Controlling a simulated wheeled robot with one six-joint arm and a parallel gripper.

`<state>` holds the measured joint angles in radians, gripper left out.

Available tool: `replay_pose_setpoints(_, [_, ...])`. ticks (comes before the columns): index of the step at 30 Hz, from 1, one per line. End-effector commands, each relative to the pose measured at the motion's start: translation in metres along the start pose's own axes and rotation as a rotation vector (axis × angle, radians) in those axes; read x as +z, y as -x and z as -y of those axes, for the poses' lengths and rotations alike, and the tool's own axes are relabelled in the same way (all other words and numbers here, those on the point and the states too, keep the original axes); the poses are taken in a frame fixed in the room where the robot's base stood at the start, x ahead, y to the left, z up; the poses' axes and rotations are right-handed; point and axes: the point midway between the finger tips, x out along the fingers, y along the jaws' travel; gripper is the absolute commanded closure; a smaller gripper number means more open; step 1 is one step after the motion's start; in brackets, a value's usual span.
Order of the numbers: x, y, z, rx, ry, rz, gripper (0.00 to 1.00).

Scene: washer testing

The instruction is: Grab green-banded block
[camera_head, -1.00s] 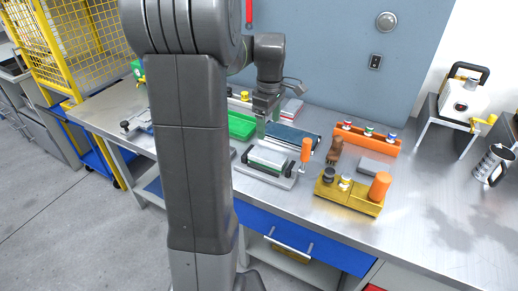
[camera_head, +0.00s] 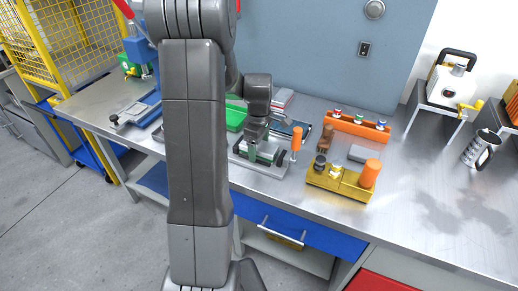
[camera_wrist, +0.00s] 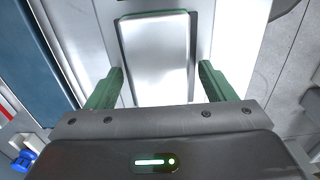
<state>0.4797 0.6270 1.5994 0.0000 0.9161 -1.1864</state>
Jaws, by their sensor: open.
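The block (camera_wrist: 158,55) has a pale silvery top with dark sides and green at its edges. It lies in a grey fixture on the bench and fills the middle of the wrist view. In the head view the block (camera_head: 266,152) is partly hidden by my gripper (camera_head: 263,146), which is low over it. In the wrist view my gripper (camera_wrist: 160,84) is open, its two green fingers one on each side of the block's near part. A gap shows on both sides. Whether the fingertips reach below the block's top I cannot tell.
An orange-handled tool (camera_head: 297,138) stands close to the right of the fixture. A yellow holder (camera_head: 340,184) with knobs and an orange cylinder is further right. An orange rack (camera_head: 357,126) and a green tray (camera_head: 236,117) are behind. The bench's right part has free room.

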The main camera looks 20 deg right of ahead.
Motion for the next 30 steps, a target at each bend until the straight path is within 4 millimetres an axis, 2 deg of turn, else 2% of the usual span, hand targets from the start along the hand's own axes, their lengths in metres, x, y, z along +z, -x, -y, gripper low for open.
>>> replay_pose_setpoints(5, [0.000,0.000,0.000,0.001,0.000,0.000,0.24])
replay_pose_setpoints(15, [0.000,0.000,0.000,0.001,0.000,0.000,0.88])
replay_pose_setpoints(23, [0.000,0.003,-0.001,0.003,0.000,-0.001,0.89])
replay_pose_setpoints(26, [-0.001,0.013,-0.001,0.006,0.000,-0.002,0.89])
replay_pose_setpoints(30, [-0.001,0.038,-0.002,0.009,0.000,-0.003,0.89])
